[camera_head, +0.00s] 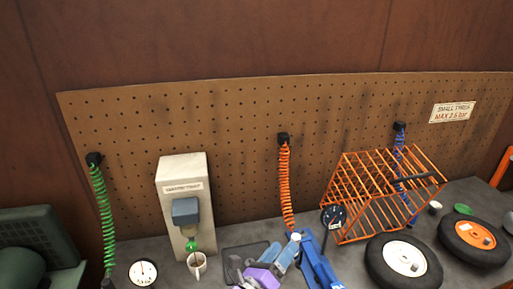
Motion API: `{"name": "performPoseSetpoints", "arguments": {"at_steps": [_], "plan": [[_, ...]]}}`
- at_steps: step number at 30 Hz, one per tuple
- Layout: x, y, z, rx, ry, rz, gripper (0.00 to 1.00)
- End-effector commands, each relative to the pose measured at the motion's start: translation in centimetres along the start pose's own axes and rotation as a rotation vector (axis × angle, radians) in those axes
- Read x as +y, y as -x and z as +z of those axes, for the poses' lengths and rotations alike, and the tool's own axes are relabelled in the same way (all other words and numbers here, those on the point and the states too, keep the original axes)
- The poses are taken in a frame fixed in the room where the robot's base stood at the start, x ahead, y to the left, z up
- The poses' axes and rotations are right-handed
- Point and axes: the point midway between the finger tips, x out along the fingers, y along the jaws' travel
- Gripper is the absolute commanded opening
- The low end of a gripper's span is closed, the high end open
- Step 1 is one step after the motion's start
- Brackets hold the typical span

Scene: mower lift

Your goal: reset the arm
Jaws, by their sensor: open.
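A blue tool (318,268) lies at the front middle of the grey bench (225,257), under the end of an orange coiled hose (286,185). I cannot tell whether the hose joins it.
A pegboard (230,120) stands behind the bench. An orange wire basket (365,190), a white-hubbed tyre (404,260) and an orange-hubbed tyre (475,237) fill the right.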

Motion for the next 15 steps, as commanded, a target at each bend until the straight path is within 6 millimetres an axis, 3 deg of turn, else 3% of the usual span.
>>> {"name": "performPoseSetpoints", "arguments": {"at_steps": [1,3,7,11,15], "plan": [[-2.6,-1.4,-1.2,0.083,-0.097,-0.064,0.65],[-5.8,-2.6,-3.2,0.189,-0.23,-0.157,0.65],[-11.3,-3.5,-7.2,0.37,-0.47,-0.342,0.65],[-15.7,-2.7,-11.2,0.541,-0.702,-0.539,0.65],[-19.1,-0.4,-14.9,0.71,-0.943,-0.763,0.65]]}}
